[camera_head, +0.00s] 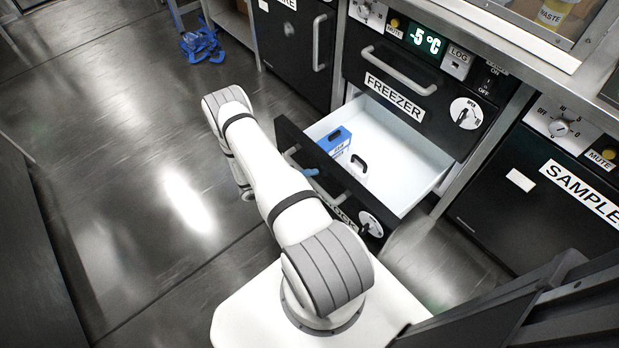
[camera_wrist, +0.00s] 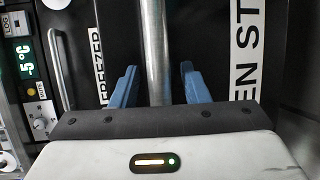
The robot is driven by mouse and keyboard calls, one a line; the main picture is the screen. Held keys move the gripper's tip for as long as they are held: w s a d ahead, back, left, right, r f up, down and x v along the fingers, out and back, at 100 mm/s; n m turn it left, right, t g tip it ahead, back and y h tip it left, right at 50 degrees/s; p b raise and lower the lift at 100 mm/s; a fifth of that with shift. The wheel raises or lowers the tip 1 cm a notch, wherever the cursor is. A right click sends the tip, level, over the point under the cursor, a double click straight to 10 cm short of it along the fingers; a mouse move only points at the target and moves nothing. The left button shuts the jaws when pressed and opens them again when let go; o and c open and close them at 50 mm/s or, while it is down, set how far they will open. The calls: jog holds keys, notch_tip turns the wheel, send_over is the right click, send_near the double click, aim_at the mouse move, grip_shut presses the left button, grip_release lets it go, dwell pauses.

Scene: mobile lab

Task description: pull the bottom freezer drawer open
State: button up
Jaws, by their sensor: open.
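The bottom freezer drawer (camera_head: 419,166) stands pulled out from the black freezer cabinet, its white inside showing. In it lie a blue box (camera_head: 335,141) and a white item with a black handle (camera_head: 358,164). The drawer front is black, with a partly hidden label, a dial and a metal bar handle (camera_wrist: 154,45). My gripper (camera_wrist: 160,72) is open, its blue fingers on either side of that bar, with gaps visible. In the head view my arm hides most of the gripper; a blue finger shows at the drawer front.
Above is a shut drawer front marked FREEZER (camera_head: 398,97) with its own handle and a -5 °C display (camera_head: 424,40). A SAMPLE cabinet (camera_head: 545,190) stands to the right. Bare floor (camera_head: 130,150) lies left of my arm; a blue object (camera_head: 202,43) is on the floor farther back.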

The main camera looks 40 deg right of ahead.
jog(key=shift+a, duration=0.1)
jog(key=p+v, duration=0.1)
jog(key=v, duration=0.6)
jog(key=shift+w+a, duration=0.15)
jog(key=shift+a, duration=0.1)
jog(key=shift+r, duration=0.1)
